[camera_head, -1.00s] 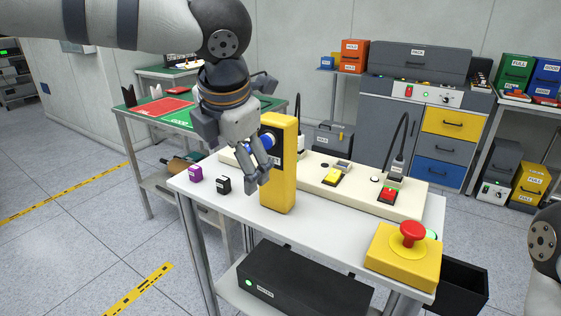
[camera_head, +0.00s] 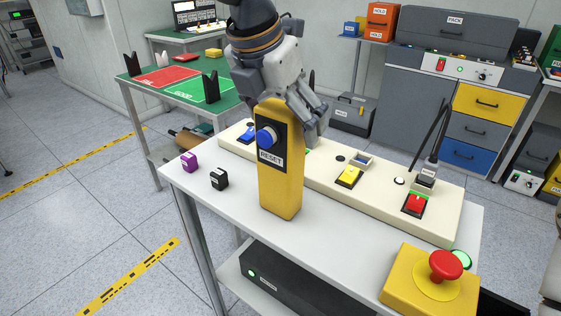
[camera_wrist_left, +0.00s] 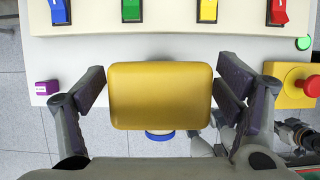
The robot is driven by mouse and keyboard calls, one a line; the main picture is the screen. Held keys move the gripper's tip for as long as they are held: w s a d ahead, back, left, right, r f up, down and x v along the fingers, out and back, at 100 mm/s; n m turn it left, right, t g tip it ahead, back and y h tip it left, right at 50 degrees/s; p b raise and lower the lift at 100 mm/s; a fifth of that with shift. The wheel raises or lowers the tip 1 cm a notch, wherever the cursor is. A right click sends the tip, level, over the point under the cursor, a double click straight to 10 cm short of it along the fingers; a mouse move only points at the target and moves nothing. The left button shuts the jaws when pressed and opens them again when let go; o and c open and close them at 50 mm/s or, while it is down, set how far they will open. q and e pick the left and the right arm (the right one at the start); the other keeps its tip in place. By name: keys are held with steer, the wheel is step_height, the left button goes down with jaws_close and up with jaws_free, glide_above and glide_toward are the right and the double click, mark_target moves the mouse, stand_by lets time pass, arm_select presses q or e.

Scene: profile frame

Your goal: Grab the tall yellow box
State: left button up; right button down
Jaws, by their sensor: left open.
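The tall yellow box (camera_head: 282,180) stands upright on the white table, with a blue button and a "RESET" label on its front. My left gripper (camera_head: 291,103) is open at the top of the box, coming from above. One finger shows at the box's right side; the other is mostly hidden in the head view. In the left wrist view the yellow box top (camera_wrist_left: 160,96) lies between the two spread fingers. A gap shows at the right finger, and the left finger is close to the box edge.
A cream panel (camera_head: 385,202) with coloured switches runs behind the box. A purple block (camera_head: 190,162) and a black block (camera_head: 219,179) lie to the left. A yellow base with a red button (camera_head: 446,266) stands at the right front.

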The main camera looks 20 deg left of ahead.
arm_select(q)
steer(key=shift+w+d+f, duration=0.1)
steer(key=shift+w+f, duration=0.25)
steer(key=shift+f, duration=0.25)
steer(key=c, duration=2)
steer(key=shift+r, duration=0.1)
steer(key=shift+r, duration=0.3)
steer(key=r, duration=0.3)
steer(key=shift+s, duration=0.2)
steer(key=s+r, duration=0.4)
steer(key=r, duration=0.1)
steer(key=s+r, duration=0.1)
steer(key=s, duration=0.2)
steer(key=s+r, duration=0.2)
steer(key=s, duration=0.1)
steer(key=s+r, duration=0.1)
steer(key=s, duration=0.2)
steer(key=shift+s+a+r, duration=0.2)
steer(key=shift+s+a, duration=0.05)
steer(key=shift+s, duration=0.1)
